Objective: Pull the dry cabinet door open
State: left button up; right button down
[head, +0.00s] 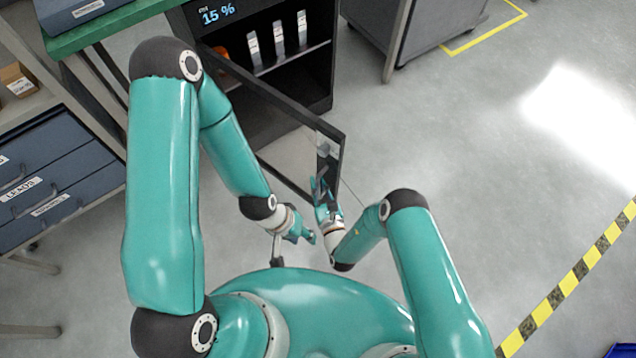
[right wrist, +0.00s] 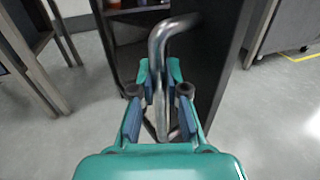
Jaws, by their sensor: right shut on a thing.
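The black dry cabinet (head: 318,92) stands at the top centre of the head view, with a lit "15 %" display. Its glass door (head: 262,88), framed in black, is swung out toward me and stands well open. The door's metal bar handle (right wrist: 160,50) shows large in the right wrist view. My right gripper (head: 321,190) is at the door's free edge. In the right wrist view its fingers (right wrist: 160,92) are on either side of the handle, shut on it. My left gripper (head: 311,236) is lower, apart from the door and empty as far as I see; its finger opening is unclear.
Inside the cabinet, white upright items (head: 279,40) and an orange thing (head: 221,52) sit on a shelf. Blue drawers (head: 50,165) and a green-topped bench (head: 120,18) are at the left. Another grey cabinet (head: 440,25) stands beyond.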

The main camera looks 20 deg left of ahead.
jog(key=shift+s+f, duration=0.1)
jog(key=shift+s, duration=0.2)
jog(key=c, duration=1.2)
grip_release()
jog(key=shift+a, duration=0.15)
jog(key=shift+s, duration=0.15)
jog(key=v, duration=1.2)
